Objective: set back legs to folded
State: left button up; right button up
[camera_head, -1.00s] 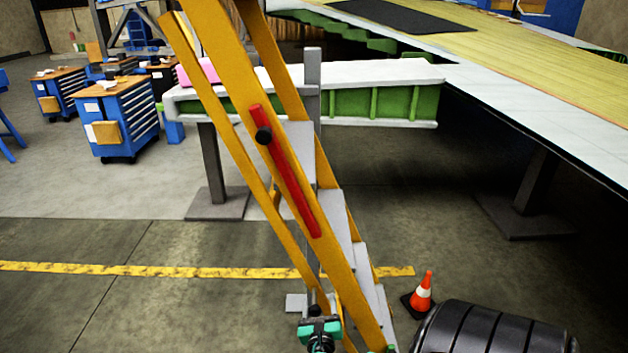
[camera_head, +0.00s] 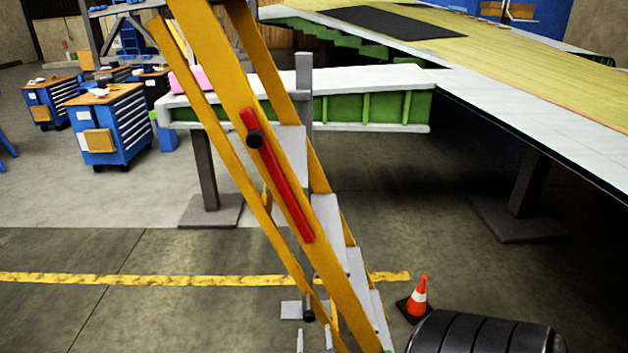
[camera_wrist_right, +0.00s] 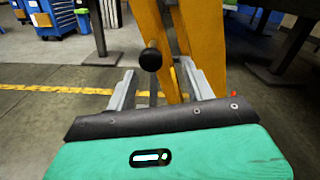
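The yellow stepladder (camera_head: 237,88) stands tilted across the middle of the head view, its front rails and grey steps apart from its thinner back legs (camera_head: 222,150). A red bar (camera_head: 279,178) with a black knob (camera_head: 255,139) lies along the near rail. A second black knob (camera_head: 309,316) shows low at the back legs. My right gripper (camera_head: 314,341) is at the bottom edge, just below that low knob. In the right wrist view, its two grey fingers (camera_wrist_right: 157,90) are spread and empty, with a black knob (camera_wrist_right: 151,59) ahead between them. My left gripper is not in view.
An orange cone (camera_head: 418,298) and a black ribbed cylinder (camera_head: 487,335) stand right of the ladder's foot. A white and green wing part (camera_head: 375,106) on a grey stand (camera_head: 205,170) is behind. Blue tool carts (camera_head: 112,128) stand at left.

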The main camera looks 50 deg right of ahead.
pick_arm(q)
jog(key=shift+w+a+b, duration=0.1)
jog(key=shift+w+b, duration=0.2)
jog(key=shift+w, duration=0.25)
pick_arm(e)
jog(key=v, duration=0.5)
jog(key=shift+s+a, duration=0.2)
jog(key=shift+a, duration=0.05)
